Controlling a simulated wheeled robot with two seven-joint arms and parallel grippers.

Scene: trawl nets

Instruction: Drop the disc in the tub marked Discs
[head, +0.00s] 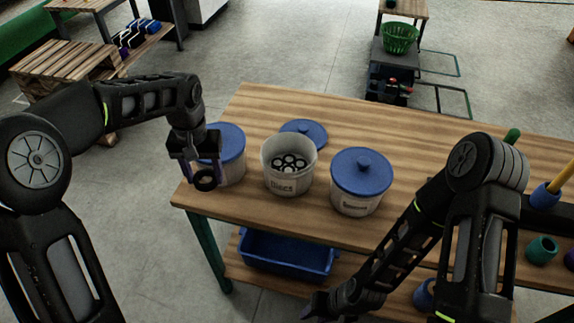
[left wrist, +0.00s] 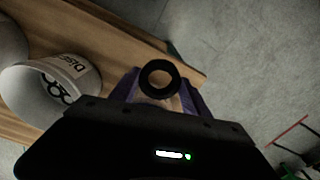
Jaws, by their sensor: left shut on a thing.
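The disc (head: 205,181) is a black ring, held between the fingers of my left gripper (head: 203,174), which is shut on it. It also shows in the left wrist view (left wrist: 159,78) between the purple fingers. The disc is in front of the left blue-lidded tub, near the table's left edge. The tub marked Discs (head: 281,184) is pale grey and open, to the right of the disc, with several black rings inside; it also shows in the left wrist view (left wrist: 75,72). My right gripper (head: 322,305) is low at the bottom; its fingers are not clear.
A blue-lidded tub (head: 233,164) stands left of the open tub, another (head: 361,184) stands right of it. A loose blue lid (head: 304,132) lies behind. A blue bin (head: 286,254) sits on the shelf below. The wooden table's (head: 420,130) back middle is clear.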

